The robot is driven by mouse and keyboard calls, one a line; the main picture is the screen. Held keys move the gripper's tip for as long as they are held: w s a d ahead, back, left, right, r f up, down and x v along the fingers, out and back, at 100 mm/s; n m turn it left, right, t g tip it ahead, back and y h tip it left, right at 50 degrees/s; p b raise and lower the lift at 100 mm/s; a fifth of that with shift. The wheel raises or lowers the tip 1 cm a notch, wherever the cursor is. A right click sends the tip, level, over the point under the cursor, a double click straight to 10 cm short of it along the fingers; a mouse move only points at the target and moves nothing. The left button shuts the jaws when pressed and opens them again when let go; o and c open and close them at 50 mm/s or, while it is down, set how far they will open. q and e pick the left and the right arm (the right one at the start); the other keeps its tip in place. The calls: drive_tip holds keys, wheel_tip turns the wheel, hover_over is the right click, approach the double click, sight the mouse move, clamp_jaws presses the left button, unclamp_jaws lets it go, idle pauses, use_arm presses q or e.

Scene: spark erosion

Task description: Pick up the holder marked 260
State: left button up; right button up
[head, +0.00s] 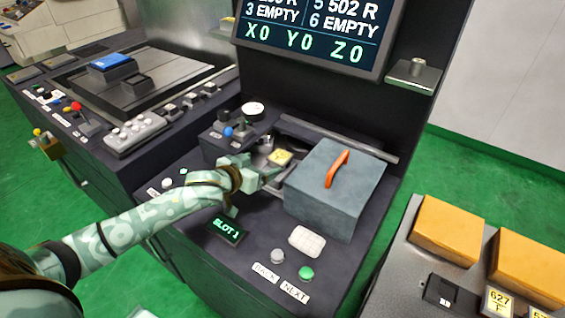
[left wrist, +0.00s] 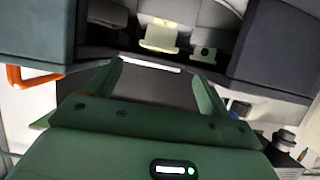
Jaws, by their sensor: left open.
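A holder with a yellow top (head: 281,157) sits in a recess of the machine, left of a grey box with an orange handle (head: 320,205). Its marking is too small to read. In the left wrist view, a holder with a lit yellowish top (left wrist: 160,36) stands ahead of the fingers, roughly midway between them and apart from them. My left gripper (head: 270,178) is open and empty in front of the recess; it also shows in the left wrist view (left wrist: 158,74). My right gripper is not in view. I see no readable 260.
A screen (head: 315,32) hangs above. A SLOT 1 display (head: 227,230) and BACK and NEXT buttons (head: 306,273) are on the front panel. A side table at right has orange blocks (head: 447,230) and a holder marked 627 (head: 497,302). The grey box borders the recess closely.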

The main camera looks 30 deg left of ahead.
sight(280, 156)
use_arm(q)
drive_tip(key=b+x, duration=0.1)
drive_tip(key=x, duration=0.5)
drive_tip(key=shift+w+f+b, duration=0.15)
drive_tip(key=shift+f+b, duration=0.15)
drive_tip(key=shift+b, duration=0.05)
drive_tip(key=shift+w+d, duration=0.1)
drive_tip(key=shift+w, duration=0.2)
drive_tip(key=b+x, duration=0.2)
drive_tip(key=x, duration=0.3)
drive_tip(key=shift+w+d+f+b, duration=0.1)
drive_tip(key=shift+w+d+b, duration=0.1)
drive_tip(key=shift+b, duration=0.15)
drive_tip(key=shift+s, duration=0.1)
drive_tip(key=c, duration=1.5)
